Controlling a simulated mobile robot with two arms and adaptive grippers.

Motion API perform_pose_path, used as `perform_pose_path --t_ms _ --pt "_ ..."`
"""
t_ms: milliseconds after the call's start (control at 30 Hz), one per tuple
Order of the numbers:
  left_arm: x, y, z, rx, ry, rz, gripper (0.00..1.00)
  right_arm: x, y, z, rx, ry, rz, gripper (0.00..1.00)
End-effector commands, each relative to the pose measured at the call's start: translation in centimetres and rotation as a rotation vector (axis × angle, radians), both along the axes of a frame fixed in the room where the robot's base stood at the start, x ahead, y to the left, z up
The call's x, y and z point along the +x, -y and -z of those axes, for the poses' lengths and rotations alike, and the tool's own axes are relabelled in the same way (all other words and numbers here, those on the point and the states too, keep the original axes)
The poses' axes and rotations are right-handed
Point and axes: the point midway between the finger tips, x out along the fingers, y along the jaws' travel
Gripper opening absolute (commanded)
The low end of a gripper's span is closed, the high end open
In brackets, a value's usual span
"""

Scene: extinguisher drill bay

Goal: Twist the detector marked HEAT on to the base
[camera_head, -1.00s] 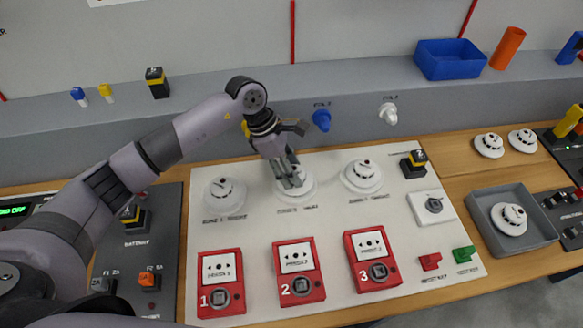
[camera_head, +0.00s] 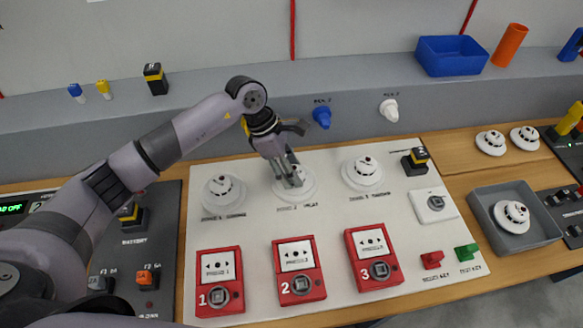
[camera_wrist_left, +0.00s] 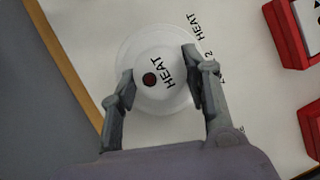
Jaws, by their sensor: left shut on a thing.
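The detector marked HEAT (camera_wrist_left: 158,84) is a white disc with a dark red spot, at the middle of the left wrist view. It sits over the round white base (camera_wrist_left: 135,47) on the white board, where HEAT is also printed beside it. In the head view the base (camera_head: 308,190) is in the middle of the board's upper row, partly hidden by the gripper. My left gripper (camera_head: 293,182) points down at it, its two fingers (camera_wrist_left: 160,84) shut on opposite sides of the detector. Whether the detector is fully seated cannot be told. My right gripper is not in view.
White detectors stand on the board left (camera_head: 223,191) and right (camera_head: 363,173). Red call points (camera_head: 299,271) line the front. A grey tray (camera_head: 483,216) at the right holds another detector (camera_head: 512,215). Two more detectors (camera_head: 491,142) lie behind it. A blue bin (camera_head: 449,56) stands on the back ledge.

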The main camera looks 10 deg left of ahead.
Motion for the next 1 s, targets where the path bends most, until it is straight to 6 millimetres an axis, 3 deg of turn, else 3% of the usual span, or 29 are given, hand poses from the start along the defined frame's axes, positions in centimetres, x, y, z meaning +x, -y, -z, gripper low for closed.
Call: perform_pose_path --t_ms 1000 --pt "0.2 0.0 0.0 -0.001 0.001 0.177 0.00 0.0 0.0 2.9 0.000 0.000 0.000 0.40"
